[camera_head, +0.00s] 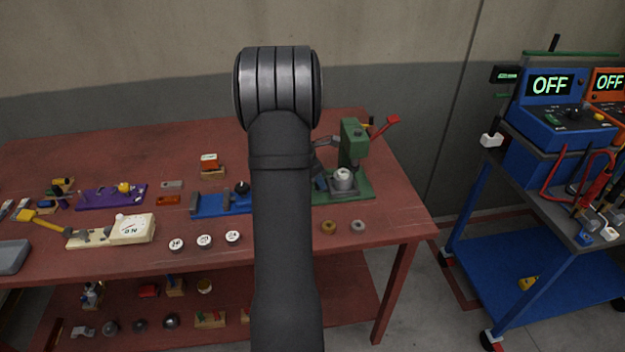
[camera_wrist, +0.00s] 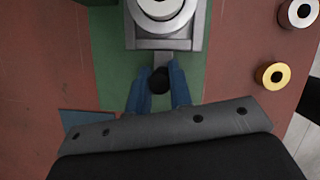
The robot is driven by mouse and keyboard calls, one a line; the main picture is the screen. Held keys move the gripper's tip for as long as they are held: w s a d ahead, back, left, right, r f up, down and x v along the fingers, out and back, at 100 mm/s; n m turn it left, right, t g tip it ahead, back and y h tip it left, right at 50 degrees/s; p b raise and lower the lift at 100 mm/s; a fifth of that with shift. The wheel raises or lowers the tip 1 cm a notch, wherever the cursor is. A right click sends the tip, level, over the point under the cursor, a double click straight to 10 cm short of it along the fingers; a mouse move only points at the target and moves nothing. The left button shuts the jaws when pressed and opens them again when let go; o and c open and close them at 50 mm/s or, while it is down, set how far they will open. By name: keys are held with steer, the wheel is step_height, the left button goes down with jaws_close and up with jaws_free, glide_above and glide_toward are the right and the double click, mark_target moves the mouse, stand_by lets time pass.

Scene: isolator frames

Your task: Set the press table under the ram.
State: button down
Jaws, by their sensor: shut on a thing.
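The green press (camera_head: 351,142) stands at the right end of the red bench, with its red lever (camera_head: 388,124) raised to the right. Its grey press table (camera_head: 344,187) sits on the green base and carries a pale round part (camera_head: 343,173). In the wrist view the press table (camera_wrist: 165,44) has a short stem with a black knob (camera_wrist: 159,82) towards me. My gripper (camera_wrist: 157,76) has its blue fingers shut on this knob. In the head view my arm hides most of my gripper. I cannot tell whether the table is exactly under the ram.
A brass ring (camera_head: 328,227) and a steel ring (camera_head: 358,227) lie in front of the press. A blue fixture (camera_head: 222,205) stands left of my arm, with several white-topped round pieces in front. A blue cart (camera_head: 560,190) with instruments stands right of the bench.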

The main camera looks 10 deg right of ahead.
steer(key=c, duration=1.3)
jaws_free()
steer(key=v, duration=1.7)
steer(key=shift+a+r, duration=0.15)
steer(key=shift+a, duration=0.05)
